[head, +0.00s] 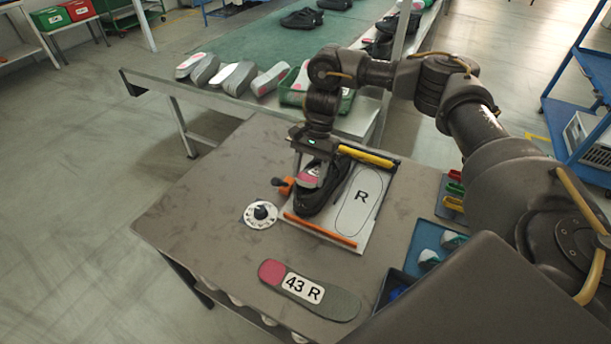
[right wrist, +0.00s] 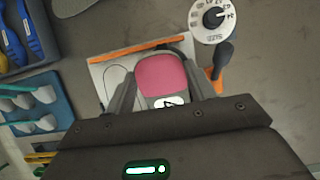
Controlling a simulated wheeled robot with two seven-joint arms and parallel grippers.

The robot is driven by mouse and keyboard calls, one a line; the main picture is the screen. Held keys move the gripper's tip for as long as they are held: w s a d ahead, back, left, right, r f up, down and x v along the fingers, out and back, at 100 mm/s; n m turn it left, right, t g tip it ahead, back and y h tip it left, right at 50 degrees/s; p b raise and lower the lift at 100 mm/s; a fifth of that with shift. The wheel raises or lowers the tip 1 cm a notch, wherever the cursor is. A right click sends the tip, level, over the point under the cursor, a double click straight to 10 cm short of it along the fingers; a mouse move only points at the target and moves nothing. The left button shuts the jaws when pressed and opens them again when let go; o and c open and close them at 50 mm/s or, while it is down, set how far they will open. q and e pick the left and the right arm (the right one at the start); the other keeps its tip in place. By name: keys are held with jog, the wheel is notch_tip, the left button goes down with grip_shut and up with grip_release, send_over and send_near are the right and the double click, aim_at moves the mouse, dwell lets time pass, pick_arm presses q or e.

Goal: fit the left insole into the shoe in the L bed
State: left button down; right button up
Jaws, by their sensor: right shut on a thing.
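My right gripper (head: 309,178) is over the black shoe (head: 317,203) in the left bed of the white board (head: 374,222). It is shut on an insole (head: 308,171) with a pink end and a white label. In the right wrist view the insole's pink end (right wrist: 160,73) shows between the two fingers of the right gripper (right wrist: 164,88). The insole is at the shoe's opening; I cannot tell how far in it sits. The gripper hides part of the shoe. My left gripper is not in view.
The R bed (head: 360,199) is empty. An insole marked 43 R (head: 311,290) lies near the table's front. A dial (head: 260,215) and an orange-tipped lever (head: 284,184) stand left of the board. An orange bar (head: 320,230) and yellow bar (head: 366,156) edge it. Blue trays (head: 428,238) lie right.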

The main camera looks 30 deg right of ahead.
jog(key=shift+w+d+f, duration=0.2)
jog(key=shift+w+d, duration=0.15)
jog(key=shift+d, duration=0.15)
jog(key=shift+f+h+b, duration=0.5)
jog(key=shift+f, duration=0.35)
jog(key=shift+t, duration=0.3)
jog(key=o, duration=1)
jog(key=shift+s, duration=0.1)
jog(key=shift+o, duration=0.2)
jog(key=shift+r, duration=0.15)
jog(key=shift+r+p, duration=0.7)
jog(key=shift+r, duration=0.15)
jog(key=shift+r+p, duration=0.45)
jog(key=shift+r, duration=0.05)
